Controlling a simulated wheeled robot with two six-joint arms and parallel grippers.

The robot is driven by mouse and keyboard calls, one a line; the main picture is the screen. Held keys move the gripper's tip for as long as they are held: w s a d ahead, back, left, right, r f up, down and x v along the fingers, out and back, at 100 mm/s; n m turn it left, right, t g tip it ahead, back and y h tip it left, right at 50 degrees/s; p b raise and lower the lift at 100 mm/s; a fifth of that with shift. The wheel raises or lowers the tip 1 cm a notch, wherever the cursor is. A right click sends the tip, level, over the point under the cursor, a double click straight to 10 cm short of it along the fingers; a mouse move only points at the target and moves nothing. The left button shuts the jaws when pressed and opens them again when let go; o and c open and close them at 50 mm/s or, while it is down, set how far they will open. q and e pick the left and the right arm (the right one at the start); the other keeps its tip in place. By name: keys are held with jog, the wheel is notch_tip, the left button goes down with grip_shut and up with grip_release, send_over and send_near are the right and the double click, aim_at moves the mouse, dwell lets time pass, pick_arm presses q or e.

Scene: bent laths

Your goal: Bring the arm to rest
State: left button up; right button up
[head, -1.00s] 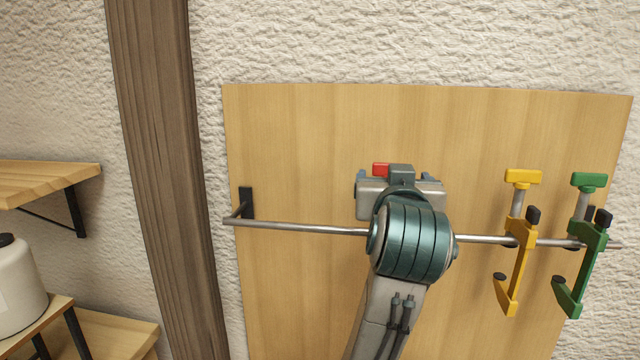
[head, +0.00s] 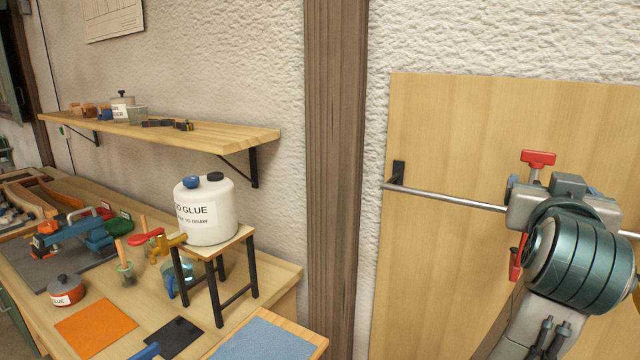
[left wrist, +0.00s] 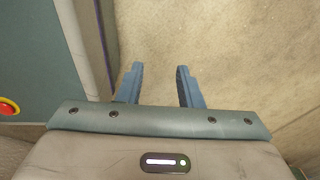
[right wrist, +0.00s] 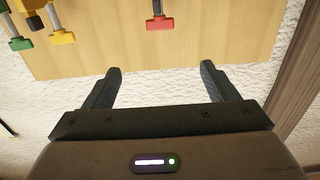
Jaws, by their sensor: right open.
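My right arm stands at the right of the head view, in front of the board and rail. The jaws of my right gripper are hidden there behind its own body; the right wrist view shows them open and empty (right wrist: 160,70). A red clamp (head: 538,158) hangs on the rail (head: 450,199), partly covered by the gripper. The red clamp (right wrist: 159,22) also shows in the right wrist view, beyond and apart from the fingertips. My left gripper (left wrist: 159,69) is open and empty above a pale floor, and is outside the head view.
A yellow clamp (right wrist: 61,37) and a green clamp (right wrist: 20,43) show in the right wrist view. A wooden post (head: 336,180) stands left of the board (head: 430,280). Further left are a shelf (head: 200,138), a white glue tank (head: 208,222) on a stand and a cluttered bench (head: 130,290).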

jog(key=w+a+f+n+g+y, duration=0.1)
jog(key=w+a+f+n+y, duration=0.15)
jog(key=w+f, duration=0.85)
jog(key=w+a+f+n+g+y, duration=0.15)
jog(key=w+f+n, duration=0.4)
jog(key=f, duration=0.95)
jog(key=s+a+f+g+y, duration=0.1)
jog(key=s+f+g, duration=0.1)
jog(key=f, duration=1.7)
jog(key=s+f+g+y, duration=0.1)
jog(key=f+g+y, duration=0.1)
jog(key=f, duration=1.7)
jog(key=s+d+f+g+y, duration=0.1)
jog(key=s+f+g, duration=0.3)
jog(key=s+f, duration=2.25)
pick_arm(q)
jog(key=shift+d, duration=0.1)
pick_arm(e)
jog(key=s+d+f+g, duration=0.1)
jog(key=s+f, duration=0.3)
jog(key=s, duration=0.6)
jog(key=s+d+f+m+g, duration=0.1)
jog(key=s+f, duration=0.3)
jog(key=s, duration=0.6)
jog(key=s+d+f+g, duration=0.1)
jog(key=s+f, duration=0.3)
jog(key=s, duration=0.7)
jog(key=shift+f+g, duration=0.25)
jog(key=shift+g, duration=0.1)
